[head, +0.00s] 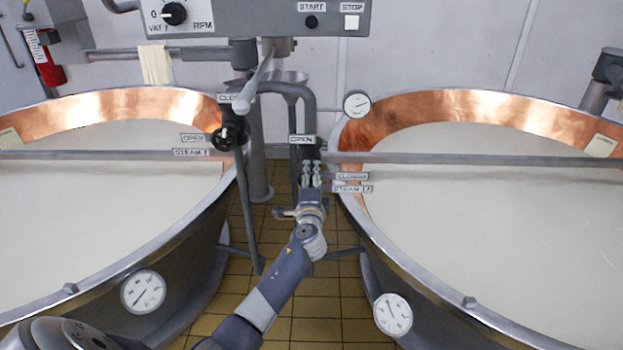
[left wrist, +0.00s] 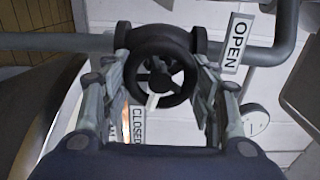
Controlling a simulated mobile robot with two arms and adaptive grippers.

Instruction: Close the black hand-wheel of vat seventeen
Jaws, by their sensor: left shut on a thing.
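The black hand-wheel of vat seventeen (head: 309,152) is on the pipework between the two vats, beside the tags OPEN (head: 302,139), CLOSED (head: 352,176) and STEAM 17 (head: 353,189). My left gripper (head: 311,166) reaches up to it and hides much of it. In the left wrist view the wheel (left wrist: 160,45) sits between the fingers of my left gripper (left wrist: 161,57), which are shut on it. A small white mark (left wrist: 153,101) shows at its lower edge, near the CLOSED tag (left wrist: 137,124). The OPEN tag (left wrist: 236,43) is at the upper right. My right gripper is out of view.
Another black hand-wheel (head: 230,137), tagged STEAM 7, is left of my gripper. Copper-lined vats of white liquid stand left (head: 95,105) and right (head: 465,103), with dial gauges. A control box (head: 255,18) hangs above. Yellow floor tiles show between the vats.

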